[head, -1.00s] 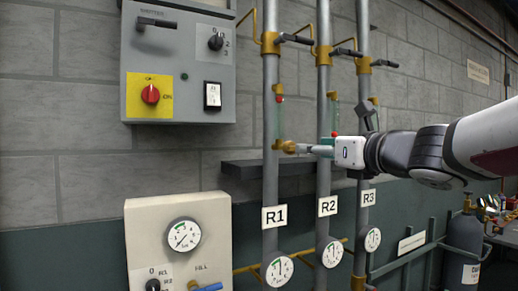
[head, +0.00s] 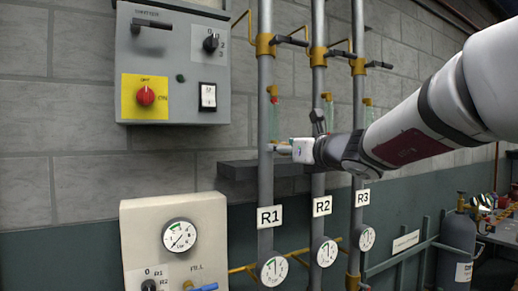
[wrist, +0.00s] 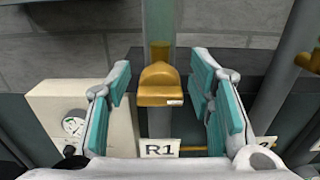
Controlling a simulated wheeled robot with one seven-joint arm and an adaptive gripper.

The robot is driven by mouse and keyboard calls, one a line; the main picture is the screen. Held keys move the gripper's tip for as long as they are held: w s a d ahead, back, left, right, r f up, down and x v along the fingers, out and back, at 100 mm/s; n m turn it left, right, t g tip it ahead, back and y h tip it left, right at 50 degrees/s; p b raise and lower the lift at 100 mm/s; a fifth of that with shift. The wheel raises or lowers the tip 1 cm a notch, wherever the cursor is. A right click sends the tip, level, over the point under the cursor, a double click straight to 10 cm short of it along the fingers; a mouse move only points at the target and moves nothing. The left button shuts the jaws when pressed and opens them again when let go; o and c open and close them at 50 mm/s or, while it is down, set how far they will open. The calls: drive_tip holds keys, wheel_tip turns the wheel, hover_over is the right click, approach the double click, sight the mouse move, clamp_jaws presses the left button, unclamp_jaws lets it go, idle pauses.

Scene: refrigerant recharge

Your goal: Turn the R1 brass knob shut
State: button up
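The R1 pipe (head: 265,185) is a vertical grey pipe with an R1 label (head: 269,216) low on it; the label also shows in the wrist view (wrist: 158,148). In the wrist view, a brass-coloured piece on this pipe, apparently the R1 brass knob (wrist: 160,85), lies between my fingers. My gripper (wrist: 160,74) is open, with one teal-padded finger on each side and visible gaps to the brass piece. In the head view, my gripper (head: 276,148) is at the R1 pipe and hides the knob.
The R2 pipe (head: 318,180) and R3 pipe (head: 358,170) stand close by on the right. A grey switch box (head: 180,105) with a red knob hangs at upper left. A pale gauge box (head: 205,215) stands lower left. A dark ledge (head: 236,170) runs behind the pipes.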

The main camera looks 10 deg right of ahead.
drive_tip(key=c, duration=1)
drive_tip(key=shift+c, duration=0.2)
drive_tip(key=shift+n+b, duration=0.3)
drive_tip(key=shift+b, duration=0.1)
drive_tip(key=n+b, duration=0.2)
drive_tip(key=b, duration=0.1)
drive_tip(key=shift+w+f+n, duration=0.1)
drive_tip(key=shift+n, duration=0.2)
drive_tip(key=n+b, duration=0.5)
drive_tip(key=shift+a+b, duration=0.1)
drive_tip(key=shift+b, duration=0.3)
drive_tip(key=n+b, duration=0.5)
drive_tip(key=shift+f+n, duration=0.15)
drive_tip(key=shift+n, duration=0.25)
drive_tip(key=n+b, duration=0.3)
drive_tip(key=shift+a+n+b, duration=0.1)
drive_tip(key=shift+n+b, duration=0.25)
drive_tip(key=shift+n, duration=0.05)
